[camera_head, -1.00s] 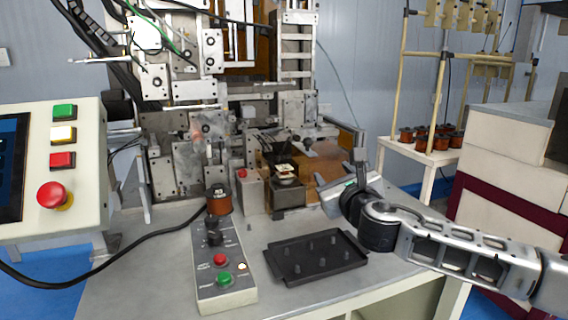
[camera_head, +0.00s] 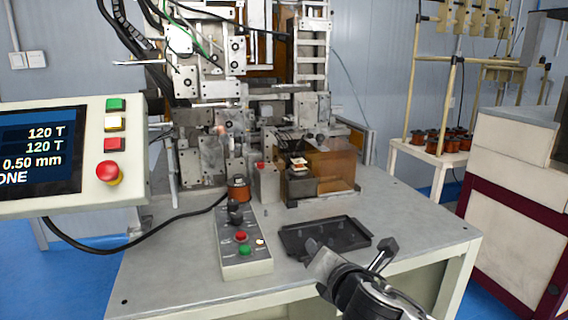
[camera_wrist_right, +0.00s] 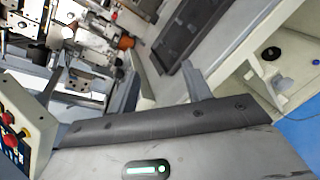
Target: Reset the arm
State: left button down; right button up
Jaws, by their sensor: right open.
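My right gripper (camera_head: 352,256) shows in the head view at the front edge of the table, just right of and in front of the black tray. Its two fingers are spread apart with nothing between them. In the right wrist view its fingers (camera_wrist_right: 160,93) also stand apart and empty. The black tray (camera_head: 325,236) lies flat on the table, its near right corner partly hidden by the gripper. The coil winder (camera_head: 210,140) stands behind it, with a small pale piece (camera_head: 298,163) on its dark fixture. My left gripper is out of view.
The control box (camera_head: 243,246) with knob and buttons sits left of the tray. A copper spool (camera_head: 239,188) stands behind it. The screen panel (camera_head: 60,155) is at the left. The table's right side (camera_head: 420,215) is clear. A spool rack (camera_head: 430,150) stands back right.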

jog(key=s+d+f+m+g+h, duration=0.1)
jog(key=s+d+f+m+g, duration=0.4)
jog(key=s+m, duration=0.5)
jog(key=s+d+f+m+g+h, duration=0.1)
jog(key=s+d+f+m+g, duration=0.15)
jog(key=s+f+m, duration=0.75)
jog(key=s+d+f+m+g, duration=0.3)
jog(key=s+d+m, duration=0.35)
jog(key=s, duration=0.65)
jog(key=w+a+f+m+t+y, duration=0.1)
jog(key=w+a+f+t+y, duration=0.1)
jog(key=w+a+f+t, duration=0.4)
notch_tip(320, 180, down, 3)
jog(key=shift+a+r, duration=0.1)
jog(key=shift+a, duration=0.25)
